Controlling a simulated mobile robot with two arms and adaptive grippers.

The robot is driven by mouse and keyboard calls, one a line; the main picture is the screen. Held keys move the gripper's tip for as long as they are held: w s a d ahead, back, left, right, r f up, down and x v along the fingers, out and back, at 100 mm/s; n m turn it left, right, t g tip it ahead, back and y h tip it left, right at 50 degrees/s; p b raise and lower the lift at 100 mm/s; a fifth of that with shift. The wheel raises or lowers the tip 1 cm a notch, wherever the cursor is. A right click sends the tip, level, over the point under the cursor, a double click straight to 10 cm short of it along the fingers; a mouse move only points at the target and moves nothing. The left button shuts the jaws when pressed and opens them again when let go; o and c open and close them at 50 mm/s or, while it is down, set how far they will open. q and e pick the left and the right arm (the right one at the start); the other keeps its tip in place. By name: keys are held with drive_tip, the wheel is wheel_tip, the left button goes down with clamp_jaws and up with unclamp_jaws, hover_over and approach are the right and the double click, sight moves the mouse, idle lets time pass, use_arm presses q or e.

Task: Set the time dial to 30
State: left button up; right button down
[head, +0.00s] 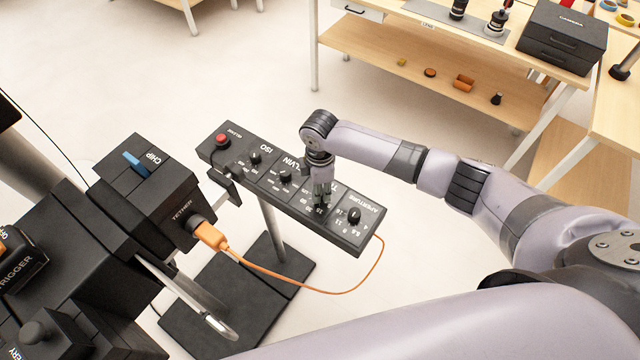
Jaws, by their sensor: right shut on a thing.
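A black control panel (305,205) stands on a post, its labels upside down in the head view. It carries a row of knobs marked ISO, KELVIN, a partly covered one, and APERTURE. My right gripper (321,198) points down onto the partly covered knob, between the KELVIN and APERTURE knobs, and is shut on it. That is the time dial; its label is mostly hidden behind the gripper, and its pointer cannot be read. Small numbers show beside it. My left gripper is not in view.
A red release button (222,140) sits at the panel's far left end. An orange cable (330,291) loops from a plug in the TETHER box (160,195) to the panel's right end. Wooden shelves (450,75) stand behind. The floor between is clear.

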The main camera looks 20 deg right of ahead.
idle(0.4)
drive_tip(key=c, duration=1.3)
unclamp_jaws()
wheel_tip(320, 180, up, 12)
